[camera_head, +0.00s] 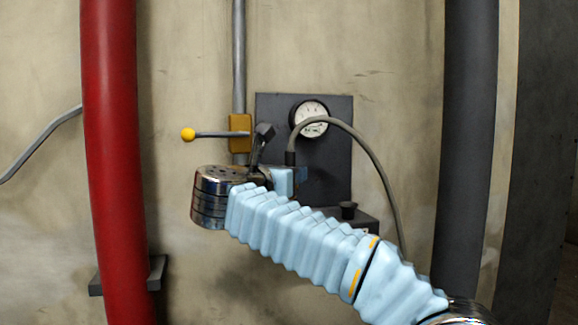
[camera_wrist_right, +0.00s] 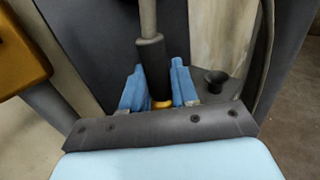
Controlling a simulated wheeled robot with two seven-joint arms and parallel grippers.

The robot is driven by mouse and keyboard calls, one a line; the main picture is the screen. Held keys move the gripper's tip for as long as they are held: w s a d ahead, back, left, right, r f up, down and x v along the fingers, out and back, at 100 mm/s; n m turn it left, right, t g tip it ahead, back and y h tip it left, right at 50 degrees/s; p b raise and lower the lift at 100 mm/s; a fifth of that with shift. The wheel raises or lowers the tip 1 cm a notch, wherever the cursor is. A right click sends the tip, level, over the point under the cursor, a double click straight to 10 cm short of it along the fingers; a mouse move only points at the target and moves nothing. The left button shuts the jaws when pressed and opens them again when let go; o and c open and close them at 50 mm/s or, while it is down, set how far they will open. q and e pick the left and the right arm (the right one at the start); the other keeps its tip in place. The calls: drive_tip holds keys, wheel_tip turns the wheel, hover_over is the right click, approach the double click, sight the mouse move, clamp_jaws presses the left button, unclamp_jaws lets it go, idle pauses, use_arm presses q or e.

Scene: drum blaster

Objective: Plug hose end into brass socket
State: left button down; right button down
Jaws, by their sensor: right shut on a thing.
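The grey hose (camera_head: 366,153) arcs up from my right gripper (camera_head: 289,180) and hangs down to the right. Its dark hose end (camera_head: 291,158) stands about upright at the jaws. In the right wrist view, my right gripper's blue fingers (camera_wrist_right: 158,92) are shut on the dark hose end (camera_wrist_right: 152,62). A brass-coloured bit (camera_wrist_right: 161,104) shows at its lower end; I cannot tell whether it is the hose's tip or the socket. No separate brass socket shows clearly in the head view; my arm covers part of that area. My left gripper is out of view.
A dark wall panel (camera_head: 335,172) carries a round gauge (camera_head: 312,118). An ochre valve block (camera_head: 239,133) with a yellow-knobbed lever (camera_head: 188,134) sits on a pipe to the left. A black cup (camera_head: 348,208) stands on a dark ledge. Red (camera_head: 109,150) and dark (camera_head: 468,140) pipes flank the panel.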

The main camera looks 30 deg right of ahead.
drive_tip(key=shift+f+b, duration=0.35)
drive_tip(key=shift+f, duration=0.5)
drive_tip(key=shift+b, duration=0.5)
idle(0.6)
drive_tip(key=shift+f+b, duration=0.7)
drive_tip(key=shift+b, duration=0.1)
drive_tip(key=c, duration=1.1)
unclamp_jaws()
drive_tip(key=shift+c, duration=0.2)
drive_tip(key=shift+a, duration=0.1)
drive_tip(key=b+v, duration=0.2)
drive_tip(key=v, duration=0.9)
